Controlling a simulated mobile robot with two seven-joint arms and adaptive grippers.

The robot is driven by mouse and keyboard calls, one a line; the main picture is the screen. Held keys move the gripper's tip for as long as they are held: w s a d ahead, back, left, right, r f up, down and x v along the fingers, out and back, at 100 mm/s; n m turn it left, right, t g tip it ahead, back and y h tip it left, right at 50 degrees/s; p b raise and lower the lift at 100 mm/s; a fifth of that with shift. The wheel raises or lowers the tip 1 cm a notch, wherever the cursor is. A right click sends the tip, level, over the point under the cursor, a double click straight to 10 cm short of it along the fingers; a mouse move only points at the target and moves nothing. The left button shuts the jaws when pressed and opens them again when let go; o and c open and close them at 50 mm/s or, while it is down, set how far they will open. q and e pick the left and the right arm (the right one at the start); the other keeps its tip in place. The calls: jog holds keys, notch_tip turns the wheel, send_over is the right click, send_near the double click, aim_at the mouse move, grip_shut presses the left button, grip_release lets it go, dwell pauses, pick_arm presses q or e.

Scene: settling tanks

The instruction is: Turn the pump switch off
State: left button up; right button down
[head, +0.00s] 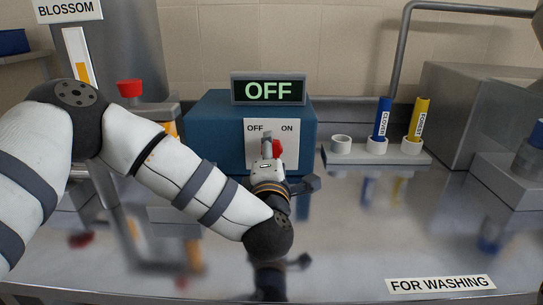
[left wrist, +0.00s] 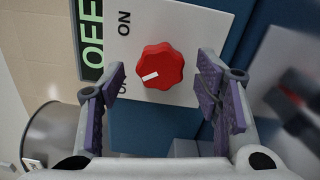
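The pump switch is a red lobed knob (head: 277,149) on a white plate (head: 257,129) marked OFF at left and ON at right, fixed to a blue box (head: 211,130). In the left wrist view the red knob (left wrist: 162,66) shows clearly, its white mark pointing toward the OFF label, which a finger partly hides. The display (head: 268,90) on the box reads OFF in green. My left gripper (head: 271,148) is in front of the plate. Its fingers (left wrist: 163,95) are open, one on each side of the knob, and empty. My right gripper is not in view.
A grey rack (head: 401,154) right of the box holds a blue tube (head: 382,119) and a yellow tube (head: 418,120). A red handle (head: 130,88) stands at left, by the BLOSSOM tank (head: 120,40). The shiny counter (head: 350,235) is clear in front, with a FOR WASHING label (head: 440,284).

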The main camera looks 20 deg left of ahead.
pick_arm(q)
jog(key=shift+h, duration=0.3)
jog(key=v, duration=0.3)
jog(key=d+v, duration=0.1)
jog(key=v, duration=0.6)
jog(key=shift+s+d, duration=0.1)
jog(key=shift+d, duration=0.1)
jog(key=shift+s+f, duration=0.1)
jog(key=shift+s, duration=0.25)
jog(key=shift+s+a, duration=0.3)
jog(key=shift+s, duration=0.2)
